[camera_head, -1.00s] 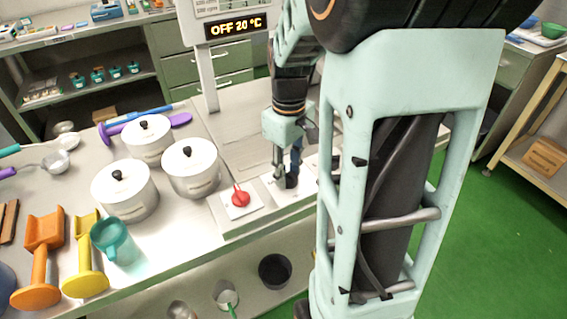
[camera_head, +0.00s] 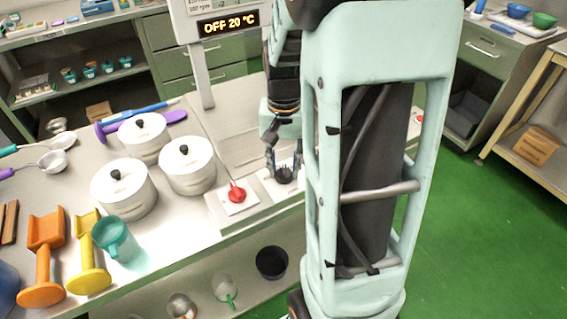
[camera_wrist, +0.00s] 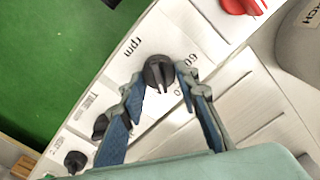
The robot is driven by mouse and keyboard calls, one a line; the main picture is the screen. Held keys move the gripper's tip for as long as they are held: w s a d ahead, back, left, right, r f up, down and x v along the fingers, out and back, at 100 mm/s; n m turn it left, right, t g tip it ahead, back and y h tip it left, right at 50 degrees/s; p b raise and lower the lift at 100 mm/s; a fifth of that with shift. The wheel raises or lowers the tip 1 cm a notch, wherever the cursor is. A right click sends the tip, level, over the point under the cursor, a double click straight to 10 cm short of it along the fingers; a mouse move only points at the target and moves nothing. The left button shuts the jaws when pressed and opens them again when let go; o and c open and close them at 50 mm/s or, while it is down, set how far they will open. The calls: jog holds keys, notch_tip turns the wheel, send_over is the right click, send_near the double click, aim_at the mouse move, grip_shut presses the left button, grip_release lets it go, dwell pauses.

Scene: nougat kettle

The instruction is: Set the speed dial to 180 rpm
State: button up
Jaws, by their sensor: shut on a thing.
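The black speed dial (camera_wrist: 158,73) sits on a white plate marked "rpm" in the wrist view. Part of its printed scale shows, including "60"; the rest is hidden or unclear. My gripper (camera_wrist: 160,84) has one blue-padded finger on each side of the dial and is shut on it. In the head view the dial (camera_head: 284,174) is a small dark knob between the fingertips of my gripper (camera_head: 284,166), right of the red knob. The dial's exact setting cannot be read. The display (camera_head: 229,23) above reads "OFF 20 °C".
A red knob (camera_head: 237,192) is left of the dial. Other black knobs (camera_wrist: 75,161) line the panel, one near a "TIMER" label. White lidded pots (camera_head: 188,165), a teal jug (camera_head: 116,240) and orange (camera_head: 42,260) and yellow (camera_head: 88,262) scoop-like tools stand to the left.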

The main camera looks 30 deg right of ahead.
aim_at(284, 168)
jog(key=m+p, duration=0.1)
jog(key=m, duration=0.4)
jog(key=shift+d+m+p, duration=0.1)
jog(key=shift+m+p, duration=0.2)
dwell(0.4)
jog(key=o, duration=1.1)
jog(key=shift+s, duration=0.1)
jog(key=shift+r, duration=0.1)
notch_tip(284, 168, up, 12)
jog(key=shift+f, duration=0.1)
